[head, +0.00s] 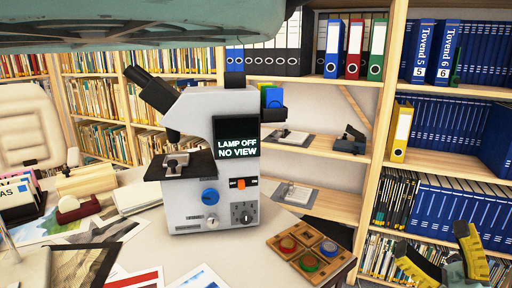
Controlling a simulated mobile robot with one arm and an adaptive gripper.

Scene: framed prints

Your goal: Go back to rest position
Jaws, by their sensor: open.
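My gripper (433,243) shows at the bottom right corner in the head view, with yellow and dark fingers spread apart. It is open, and nothing shows between the fingers. It is to the right of the table and in front of the shelves. The rest of my arm is mostly out of view.
A white microscope (223,192) with a screen reading "LAMP OFF NO VIEW" stands on the table (190,248). A wooden tray (337,268) with coloured round pieces lies at the table's right edge.

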